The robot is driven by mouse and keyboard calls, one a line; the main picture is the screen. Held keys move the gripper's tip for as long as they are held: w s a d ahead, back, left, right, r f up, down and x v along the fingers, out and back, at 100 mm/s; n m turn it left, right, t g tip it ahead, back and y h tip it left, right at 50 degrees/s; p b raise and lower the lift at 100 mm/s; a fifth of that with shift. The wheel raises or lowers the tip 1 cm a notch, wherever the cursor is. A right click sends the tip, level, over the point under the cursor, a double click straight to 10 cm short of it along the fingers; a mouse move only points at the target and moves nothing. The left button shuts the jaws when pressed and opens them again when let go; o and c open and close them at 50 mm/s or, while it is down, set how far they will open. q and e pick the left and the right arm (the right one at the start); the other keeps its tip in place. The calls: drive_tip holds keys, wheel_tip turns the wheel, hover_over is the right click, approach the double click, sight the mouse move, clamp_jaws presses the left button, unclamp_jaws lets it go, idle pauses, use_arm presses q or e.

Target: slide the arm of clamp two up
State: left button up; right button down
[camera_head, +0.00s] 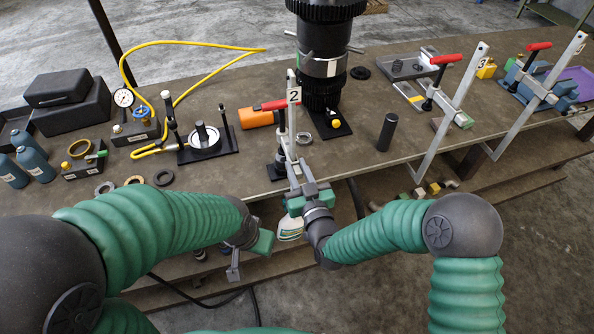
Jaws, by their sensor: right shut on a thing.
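Clamp two (292,122), a grey bar with a "2" plate and a red handle (275,105), stands upright at the front edge of the bench. My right gripper (301,192) is shut on the lower part of clamp two, just in front of the edge. The fingers cover the gripped part, so I cannot tell exactly which piece is between them. My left gripper (249,258) hangs to the left and lower, its fingers apart and empty, not touching the clamp.
Two more red-handled clamps (455,115) (545,85) stand along the bench edge to the right. A black cylinder stack (322,45) stands behind clamp two. A dark pin (387,132) stands to the right.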

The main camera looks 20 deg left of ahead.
sight(294, 151)
wheel_tip(294, 151, up, 5)
drive_tip(key=shift+a+f, duration=0.1)
drive_tip(key=c, duration=1.6)
unclamp_jaws()
drive_tip(key=shift+w, duration=0.1)
drive_tip(key=o, duration=0.3)
use_arm(q)
drive_tip(key=shift+s+d+r, duration=0.1)
drive_tip(key=shift+s+r, duration=0.2)
drive_tip(key=shift+r, duration=0.35)
use_arm(e)
drive_tip(key=shift+s+f, duration=0.15)
drive_tip(key=shift+s, duration=0.05)
